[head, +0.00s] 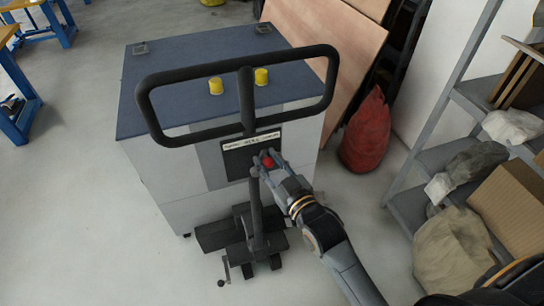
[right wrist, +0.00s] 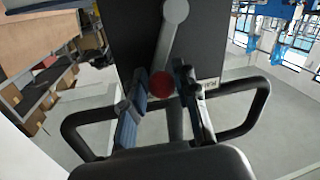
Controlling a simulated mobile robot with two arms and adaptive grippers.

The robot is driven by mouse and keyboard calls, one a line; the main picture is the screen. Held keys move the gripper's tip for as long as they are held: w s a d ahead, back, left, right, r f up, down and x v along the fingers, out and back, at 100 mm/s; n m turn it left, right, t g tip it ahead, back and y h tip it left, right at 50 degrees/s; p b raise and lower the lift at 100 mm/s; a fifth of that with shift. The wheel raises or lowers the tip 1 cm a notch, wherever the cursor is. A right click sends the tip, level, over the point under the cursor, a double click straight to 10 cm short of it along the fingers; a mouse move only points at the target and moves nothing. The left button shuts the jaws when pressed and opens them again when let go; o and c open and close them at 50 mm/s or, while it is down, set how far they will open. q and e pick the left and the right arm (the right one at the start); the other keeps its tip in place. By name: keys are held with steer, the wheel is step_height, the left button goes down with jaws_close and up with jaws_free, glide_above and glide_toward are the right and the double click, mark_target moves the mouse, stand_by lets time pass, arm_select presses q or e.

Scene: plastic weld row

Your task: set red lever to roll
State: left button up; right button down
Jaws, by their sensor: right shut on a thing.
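The red lever shows as a round red knob (head: 268,162) in front of a dark panel (head: 238,163) on the grey cabinet. In the right wrist view the red knob (right wrist: 162,84) sits at the end of a grey lever arm (right wrist: 172,40). My right gripper (head: 267,160) is at the knob, its two fingers (right wrist: 160,97) on either side of it and shut on it. A white label strip (head: 252,141) runs along the panel's top; its words are too small to read surely. My left gripper is not in view.
A black loop handle (head: 150,112) on a post stands in front of the blue-topped cabinet (head: 165,60), close to my right gripper. Two yellow caps (head: 216,86) show on the top. A red sack (head: 366,135) and a loaded shelf (head: 408,200) stand to the right.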

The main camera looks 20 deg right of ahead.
steer(key=a+n+p, duration=0.1)
steer(key=n+p, duration=0.1)
steer(key=shift+a+r+g+p, duration=0.3)
steer(key=shift+a+r+p, duration=0.05)
steer(key=shift+s+a+f+n+h+p, duration=0.15)
steer(key=shift+a+n+p, duration=0.15)
steer(key=shift+n, duration=0.2)
steer(key=shift+w+a+n+h+p, duration=0.1)
steer(key=shift+a+n+h+p, duration=0.15)
steer(key=shift+n, duration=0.25)
steer(key=c, duration=1.1)
jaws_free()
steer(key=shift+o, duration=0.2)
steer(key=shift+s+d, duration=0.1)
steer(key=shift+s, duration=0.1)
steer(key=v, duration=1.1)
steer(key=shift+s, duration=0.25)
